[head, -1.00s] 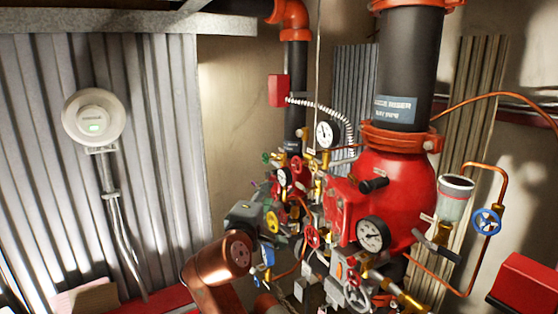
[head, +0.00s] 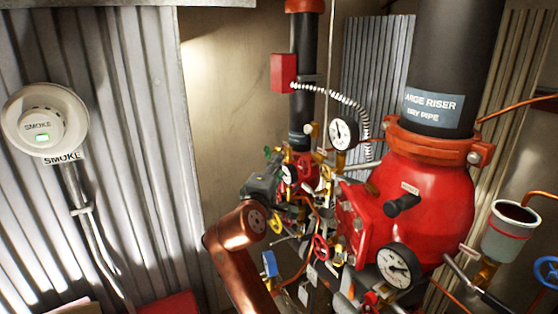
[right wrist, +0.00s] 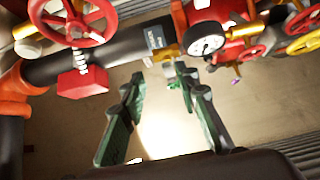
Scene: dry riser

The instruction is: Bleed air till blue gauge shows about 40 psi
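White-faced gauges show in the head view: one (head: 343,133) near the back pipe, one (head: 399,266) low on the large red riser valve (head: 435,200), and a small one (head: 289,173) among the fittings. I cannot tell which is the blue gauge, and their readings are too small to read. My right gripper (head: 262,186) is beside the small fittings, partly hidden by clutter. In the right wrist view its green fingers (right wrist: 160,85) are apart with nothing between them. A gauge (right wrist: 206,40) appears beyond them. My left gripper is out of view.
A red handwheel (head: 320,247), a blue lever (head: 270,263) and a blue handwheel (head: 547,271) are on the pipework. A drain cup (head: 507,238) stands at right. A smoke detector (head: 46,120) is on the corrugated wall. The wall area left of the pipes is clear.

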